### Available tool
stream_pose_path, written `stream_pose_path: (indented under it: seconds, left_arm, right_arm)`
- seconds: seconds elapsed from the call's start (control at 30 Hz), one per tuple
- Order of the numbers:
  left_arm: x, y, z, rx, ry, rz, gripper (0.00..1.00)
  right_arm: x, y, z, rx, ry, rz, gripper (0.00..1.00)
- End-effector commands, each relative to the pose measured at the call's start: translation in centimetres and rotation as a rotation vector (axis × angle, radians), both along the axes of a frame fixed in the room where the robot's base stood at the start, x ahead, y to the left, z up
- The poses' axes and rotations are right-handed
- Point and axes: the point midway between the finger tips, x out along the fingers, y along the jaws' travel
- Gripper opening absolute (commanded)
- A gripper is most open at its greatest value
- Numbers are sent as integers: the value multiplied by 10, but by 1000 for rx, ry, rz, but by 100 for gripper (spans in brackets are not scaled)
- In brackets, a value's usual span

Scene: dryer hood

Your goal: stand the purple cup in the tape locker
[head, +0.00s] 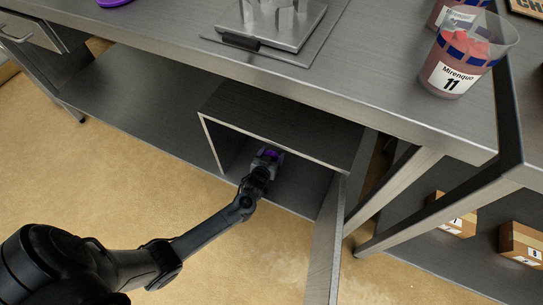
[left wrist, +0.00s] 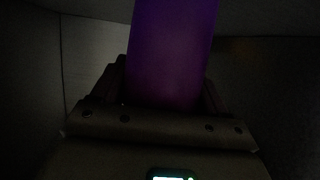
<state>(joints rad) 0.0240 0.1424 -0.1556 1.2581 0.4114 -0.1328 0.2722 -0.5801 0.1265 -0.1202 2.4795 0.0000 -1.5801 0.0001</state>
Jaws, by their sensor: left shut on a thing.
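The tape locker (head: 206,132) is a grey metal box under the bench, open at the front, with its door (head: 325,245) swung out to the right. My left gripper (head: 268,159) reaches inside it and is shut on the purple cup (head: 272,152). My right gripper is not in view.
The bench top (head: 380,60) lies above the locker and carries a clear labelled tub (head: 462,60) and a metal fixture (head: 270,22). Small cardboard boxes (head: 522,243) sit on a lower shelf at right. The lower shelf (head: 140,90) left of the locker is bare.

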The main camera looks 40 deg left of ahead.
Motion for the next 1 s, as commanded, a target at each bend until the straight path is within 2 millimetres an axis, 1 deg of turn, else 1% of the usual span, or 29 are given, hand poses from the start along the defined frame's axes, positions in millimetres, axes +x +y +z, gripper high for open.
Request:
stream_pose_path:
  seconds: [0.17, 0.2, 0.33, 0.37, 0.63, 0.73, 0.87, 1.0]
  left_arm:
    - [0, 0, -4, 0, 0, 0, 43]
    - [0, 0, -3, 0, 0, 0, 77]
    - [0, 0, -3, 0, 0, 0, 96]
    - [0, 0, -3, 0, 0, 0, 99]
    - [0, 0, -3, 0, 0, 0, 99]
    - [0, 0, 2, 0, -1, 0, 99]
    - [-12, -4, 8, -1, 2, 0, 99]
    - [-33, -12, 18, -2, 2, 0, 99]
  right_arm:
    - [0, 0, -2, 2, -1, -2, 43]
    - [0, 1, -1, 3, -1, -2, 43]
    - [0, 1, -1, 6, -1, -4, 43]
    - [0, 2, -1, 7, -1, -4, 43]
    - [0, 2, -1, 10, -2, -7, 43]
    - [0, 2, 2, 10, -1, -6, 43]
    - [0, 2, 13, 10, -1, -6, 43]
    - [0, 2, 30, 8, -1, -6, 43]
